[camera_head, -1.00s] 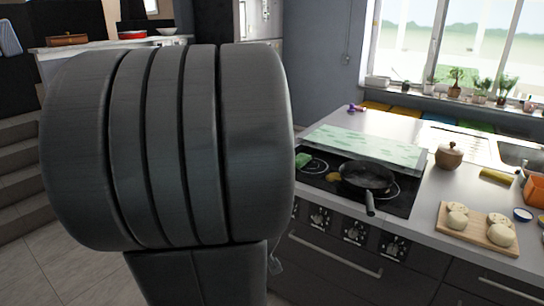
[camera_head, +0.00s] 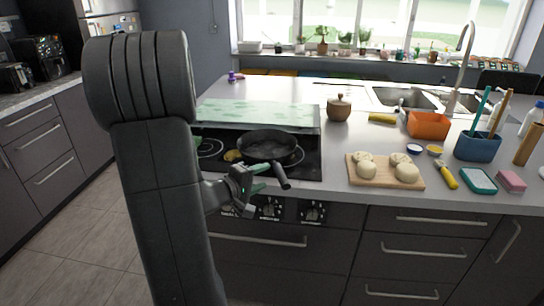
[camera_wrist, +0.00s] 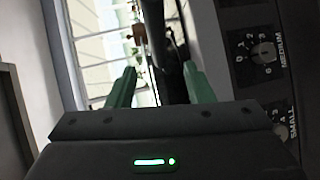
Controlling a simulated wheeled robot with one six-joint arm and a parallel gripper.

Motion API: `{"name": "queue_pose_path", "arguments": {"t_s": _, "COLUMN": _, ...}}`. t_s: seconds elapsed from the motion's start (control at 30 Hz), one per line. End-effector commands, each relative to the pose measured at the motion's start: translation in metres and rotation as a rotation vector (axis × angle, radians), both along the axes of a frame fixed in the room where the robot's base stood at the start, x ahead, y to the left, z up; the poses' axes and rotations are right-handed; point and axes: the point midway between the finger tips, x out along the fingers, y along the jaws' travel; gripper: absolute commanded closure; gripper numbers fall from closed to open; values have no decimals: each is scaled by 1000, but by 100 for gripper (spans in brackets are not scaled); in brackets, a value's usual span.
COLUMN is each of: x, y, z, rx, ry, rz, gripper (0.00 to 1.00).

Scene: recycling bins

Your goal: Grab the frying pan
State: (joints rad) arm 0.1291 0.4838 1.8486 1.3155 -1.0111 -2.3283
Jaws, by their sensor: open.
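The black frying pan (camera_head: 267,147) sits on the cooktop (camera_head: 312,166) set in the island counter. Its dark handle (camera_head: 281,176) points out over the front edge, toward me. My gripper (camera_head: 260,178) is open, at the front edge of the cooktop just left of the handle. In the wrist view, a dark long shape that looks like the handle (camera_wrist: 154,35) lies between the green fingers (camera_wrist: 158,70). The fingers are apart and I see no grip on it. Whether they touch it cannot be told.
A board with buns (camera_head: 385,181) lies right of the cooktop. A glass panel (camera_head: 260,112) lies behind the pan. A lidded pot (camera_head: 339,107) and orange container (camera_head: 428,125) stand farther back. Stove knobs (camera_head: 270,211) are on the front, close below my gripper.

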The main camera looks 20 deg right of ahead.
Motion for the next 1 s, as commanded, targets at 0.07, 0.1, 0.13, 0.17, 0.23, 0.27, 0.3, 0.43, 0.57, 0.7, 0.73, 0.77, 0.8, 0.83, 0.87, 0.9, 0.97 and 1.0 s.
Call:
{"name": "queue_pose_path", "arguments": {"t_s": 0.07, "x": 7, "y": -16, "z": -6, "rx": 2, "ry": -1, "rz": -4, "gripper": 53}}
{"name": "queue_pose_path", "arguments": {"t_s": 0.1, "x": 10, "y": -23, "z": -7, "rx": 0, "ry": 0, "rz": -4, "gripper": 53}}
{"name": "queue_pose_path", "arguments": {"t_s": 0.13, "x": 12, "y": -27, "z": -8, "rx": 2, "ry": -1, "rz": -3, "gripper": 53}}
{"name": "queue_pose_path", "arguments": {"t_s": 0.17, "x": 14, "y": -31, "z": -9, "rx": 2, "ry": -1, "rz": -2, "gripper": 53}}
{"name": "queue_pose_path", "arguments": {"t_s": 0.23, "x": 18, "y": -38, "z": -10, "rx": 0, "ry": -1, "rz": -1, "gripper": 53}}
{"name": "queue_pose_path", "arguments": {"t_s": 0.27, "x": 19, "y": -41, "z": -11, "rx": 1, "ry": 0, "rz": 0, "gripper": 53}}
{"name": "queue_pose_path", "arguments": {"t_s": 0.3, "x": 20, "y": -43, "z": -11, "rx": 2, "ry": -1, "rz": 0, "gripper": 53}}
{"name": "queue_pose_path", "arguments": {"t_s": 0.43, "x": 23, "y": -48, "z": -12, "rx": 2, "ry": -2, "rz": 2, "gripper": 53}}
{"name": "queue_pose_path", "arguments": {"t_s": 0.57, "x": 28, "y": -60, "z": -15, "rx": 0, "ry": -1, "rz": 0, "gripper": 53}}
{"name": "queue_pose_path", "arguments": {"t_s": 0.7, "x": 38, "y": -79, "z": -18, "rx": 1, "ry": -2, "rz": -1, "gripper": 53}}
{"name": "queue_pose_path", "arguments": {"t_s": 0.73, "x": 40, "y": -83, "z": -19, "rx": 2, "ry": -1, "rz": 0, "gripper": 53}}
{"name": "queue_pose_path", "arguments": {"t_s": 0.77, "x": 42, "y": -86, "z": -20, "rx": 1, "ry": -1, "rz": 1, "gripper": 53}}
{"name": "queue_pose_path", "arguments": {"t_s": 0.8, "x": 43, "y": -89, "z": -21, "rx": 1, "ry": -1, "rz": 1, "gripper": 53}}
{"name": "queue_pose_path", "arguments": {"t_s": 0.83, "x": 44, "y": -91, "z": -21, "rx": 0, "ry": -1, "rz": 1, "gripper": 53}}
{"name": "queue_pose_path", "arguments": {"t_s": 0.87, "x": 45, "y": -91, "z": -20, "rx": 1, "ry": -1, "rz": 2, "gripper": 53}}
{"name": "queue_pose_path", "arguments": {"t_s": 0.9, "x": 45, "y": -91, "z": -20, "rx": 1, "ry": -2, "rz": 3, "gripper": 53}}
{"name": "queue_pose_path", "arguments": {"t_s": 0.97, "x": 45, "y": -91, "z": -20, "rx": 1, "ry": -2, "rz": 3, "gripper": 53}}
{"name": "queue_pose_path", "arguments": {"t_s": 1.0, "x": 45, "y": -91, "z": -20, "rx": 1, "ry": -2, "rz": 3, "gripper": 53}}
